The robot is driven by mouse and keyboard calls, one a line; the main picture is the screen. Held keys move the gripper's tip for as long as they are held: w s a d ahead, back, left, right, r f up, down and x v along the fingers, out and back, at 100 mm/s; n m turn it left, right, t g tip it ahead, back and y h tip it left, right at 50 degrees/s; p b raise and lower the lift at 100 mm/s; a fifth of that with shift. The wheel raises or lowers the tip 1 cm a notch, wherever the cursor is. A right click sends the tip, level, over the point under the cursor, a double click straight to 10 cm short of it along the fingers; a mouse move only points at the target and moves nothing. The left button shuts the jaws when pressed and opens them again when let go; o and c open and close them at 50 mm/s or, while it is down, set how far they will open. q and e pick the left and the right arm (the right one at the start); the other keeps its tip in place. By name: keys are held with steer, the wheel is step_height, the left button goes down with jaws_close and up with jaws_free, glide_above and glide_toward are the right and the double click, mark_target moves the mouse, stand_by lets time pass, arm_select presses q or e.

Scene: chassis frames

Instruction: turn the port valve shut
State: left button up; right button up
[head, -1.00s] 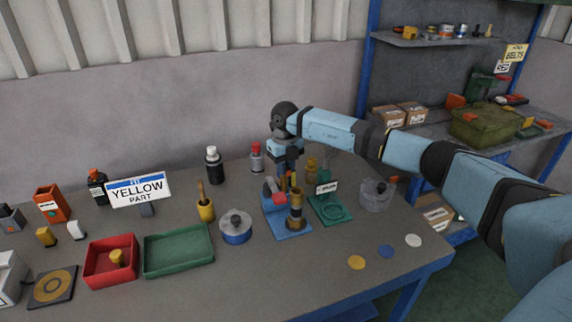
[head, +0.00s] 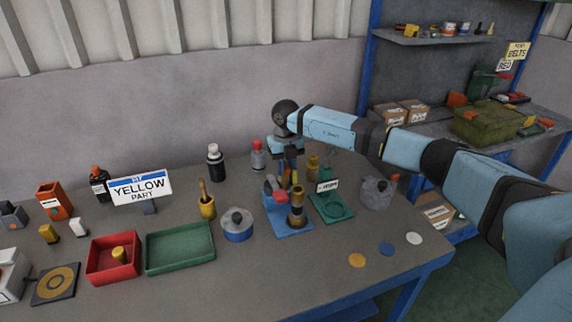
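A fixture with a blue base (head: 292,229), a pinkish-red block and an upright brass cylinder (head: 297,206) stands near the middle of the bench. I cannot tell for certain which part is the port valve or how its handle is set. My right gripper (head: 288,181) points down just above and behind this fixture. Its fingertips are small and partly hidden among the fixture's parts, so I cannot tell whether they are open, shut or touching it. A green-based fixture (head: 338,208) with a small sign stands right beside it. My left gripper is out of view.
A grey lidded pot (head: 377,193) stands right of the fixtures, a blue-banded pot (head: 237,226) left. Bottles stand behind. The front of the bench (head: 270,275) is mostly clear.

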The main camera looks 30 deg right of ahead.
mark_target(286, 165)
steer(key=shift+o, duration=1.1)
step_height(286, 165, up, 14)
steer(key=b, duration=0.1)
steer(key=shift+f, duration=0.1)
